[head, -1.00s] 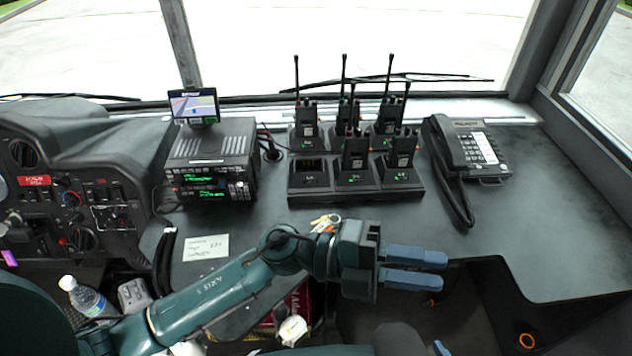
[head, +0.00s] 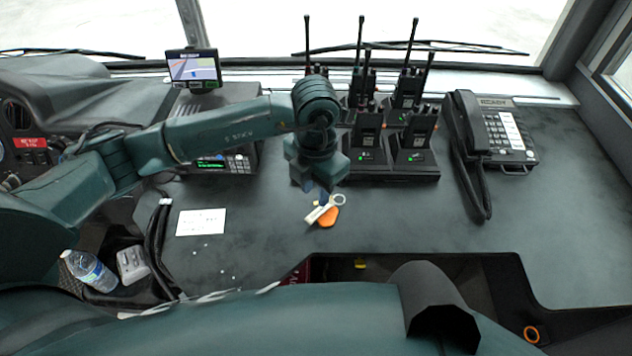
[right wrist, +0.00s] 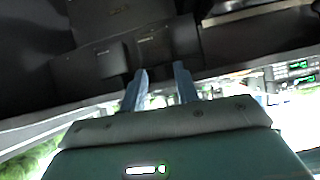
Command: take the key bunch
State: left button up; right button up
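The key bunch (head: 325,212), with an orange fob, a pale tag and a metal ring, lies on the dark dashboard top in the head view. My left gripper (head: 321,196) points down right at its far side, its body above the bunch. The left fingertips are mostly hidden under the gripper body, so I cannot see whether they touch the keys or how far apart they are. In the right wrist view, my right gripper (right wrist: 162,88) has its two blue fingers apart with nothing between them, away from the keys.
The radio charger (head: 400,172) with several handheld radios stands just behind and right of the keys. A desk phone (head: 490,135) is further right. A paper note (head: 201,222) lies left. A water bottle (head: 90,271) is at lower left. The dashboard right of the keys is clear.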

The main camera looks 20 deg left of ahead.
aim_at(316, 213)
pick_arm(q)
notch_tip(316, 213, down, 4)
jog(key=shift+f+b, duration=0.1)
jog(key=shift+b, duration=1.15)
jog(key=shift+f+b, duration=1.1)
jog(key=shift+f, duration=0.05)
pick_arm(e)
jog(key=shift+w+a+f+t+y, duration=0.4)
jog(key=shift+w+a+f+y, duration=0.15)
jog(key=shift+f, duration=0.2)
jog(key=shift+r, duration=0.2)
pick_arm(q)
jog(key=shift+c, duration=0.5)
grip_shut()
pick_arm(e)
jog(key=shift+s+f, duration=0.1)
jog(key=shift+f, duration=0.05)
pick_arm(q)
jog(key=shift+r, duration=0.35)
